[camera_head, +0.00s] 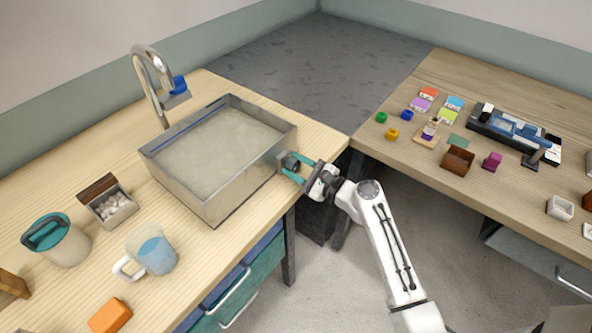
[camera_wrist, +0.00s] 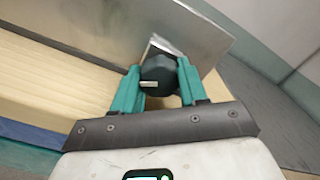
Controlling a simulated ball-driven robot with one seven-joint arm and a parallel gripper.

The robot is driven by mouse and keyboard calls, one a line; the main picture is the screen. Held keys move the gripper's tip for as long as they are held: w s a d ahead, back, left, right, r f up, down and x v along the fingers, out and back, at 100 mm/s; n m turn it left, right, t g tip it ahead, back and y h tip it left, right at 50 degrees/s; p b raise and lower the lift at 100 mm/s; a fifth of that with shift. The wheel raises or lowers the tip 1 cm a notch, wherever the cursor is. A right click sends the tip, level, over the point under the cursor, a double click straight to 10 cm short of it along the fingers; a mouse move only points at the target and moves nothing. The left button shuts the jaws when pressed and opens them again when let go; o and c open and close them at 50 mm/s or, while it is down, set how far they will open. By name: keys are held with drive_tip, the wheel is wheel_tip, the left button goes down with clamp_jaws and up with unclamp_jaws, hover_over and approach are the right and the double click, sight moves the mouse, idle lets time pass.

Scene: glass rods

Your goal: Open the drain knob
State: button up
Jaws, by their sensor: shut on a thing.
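The drain knob (camera_wrist: 158,72) is dark, with a pale line on its face. It sits on the outer side wall of the metal sink box (camera_wrist: 110,32). My gripper (camera_wrist: 157,84) has its teal fingers on both sides of the knob and is shut on it. In the head view the knob (camera_head: 291,162) shows at the right end of the sink box (camera_head: 240,185), between the fingers of my gripper (camera_head: 293,168). The sink box holds cloudy, pale liquid (camera_head: 220,143). The pale line on the knob looks about level in the wrist view.
A faucet (camera_head: 152,85) with a blue handle stands behind the sink. A glass beaker (camera_head: 152,250) with blue liquid, a teal-lidded container (camera_head: 57,240) and an orange block (camera_head: 110,316) stand at left. Small coloured items lie on the right table (camera_head: 470,75).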

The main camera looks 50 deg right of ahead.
drive_tip(key=n+b, duration=0.1)
drive_tip(key=n, duration=0.1)
drive_tip(key=n+b, duration=0.1)
drive_tip(key=shift+f+n+b, duration=0.25)
drive_tip(key=shift+n+b, duration=0.1)
drive_tip(key=shift+n, duration=0.05)
drive_tip(key=n+b, duration=0.3)
drive_tip(key=shift+n, duration=0.3)
drive_tip(key=n+b, duration=0.4)
drive_tip(key=n, duration=0.1)
drive_tip(key=shift+r, duration=0.1)
drive_tip(key=shift+n, duration=0.3)
drive_tip(key=o, duration=1.1)
drive_tip(key=shift+r, duration=0.1)
drive_tip(key=shift+c, duration=0.2)
